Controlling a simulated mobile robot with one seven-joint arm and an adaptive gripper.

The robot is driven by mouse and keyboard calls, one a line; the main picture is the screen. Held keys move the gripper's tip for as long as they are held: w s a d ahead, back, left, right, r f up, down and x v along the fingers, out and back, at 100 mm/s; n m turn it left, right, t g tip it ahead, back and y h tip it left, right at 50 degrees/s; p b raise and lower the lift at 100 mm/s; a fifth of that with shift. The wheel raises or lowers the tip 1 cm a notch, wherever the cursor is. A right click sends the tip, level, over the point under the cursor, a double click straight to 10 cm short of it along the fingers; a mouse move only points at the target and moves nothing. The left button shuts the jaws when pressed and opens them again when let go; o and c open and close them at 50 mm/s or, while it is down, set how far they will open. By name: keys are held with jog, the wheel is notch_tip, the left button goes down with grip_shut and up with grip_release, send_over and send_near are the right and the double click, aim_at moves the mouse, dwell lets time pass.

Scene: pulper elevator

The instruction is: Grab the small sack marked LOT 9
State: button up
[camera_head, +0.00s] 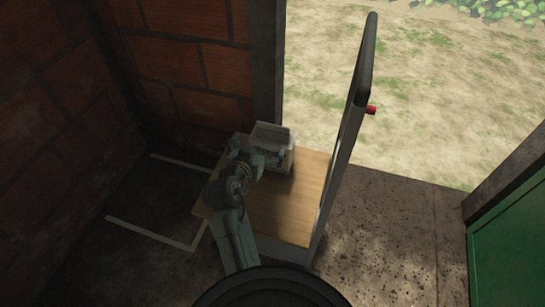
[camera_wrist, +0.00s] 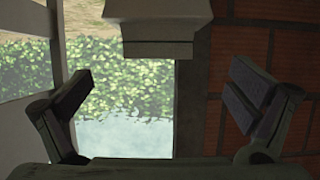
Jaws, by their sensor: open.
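A small pale block-shaped thing (camera_head: 273,135) stands at the far end of a wooden platform (camera_head: 285,205) in the head view. It may be the sack, but I can read no LOT 9 mark on it. In the wrist view a pale object (camera_wrist: 158,28) shows at the top middle, cut by the frame edge. My gripper (camera_wrist: 163,85) is open, with its two fingers wide apart and nothing between them. In the head view my arm ends right in front of the pale thing and hides part of it; I cannot tell whether they touch.
Brick walls (camera_head: 185,60) stand at left and behind. White lines (camera_head: 152,234) mark the dark floor. A doorway opens onto bare ground (camera_head: 430,90); a green panel (camera_head: 510,255) is at right.

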aim_at(273, 130)
jog(key=p+x, duration=0.1)
jog(key=x, duration=0.9)
jog(key=shift+w+d+f+p, duration=0.2)
jog(key=shift+w+f+p, duration=0.05)
jog(key=shift+f+p, duration=0.05)
jog(key=shift+c, duration=0.6)
jog(key=c, duration=1.5)
jog(key=shift+r, duration=0.15)
jog(key=shift+c, duration=0.3)
jog(key=shift+r, duration=0.15)
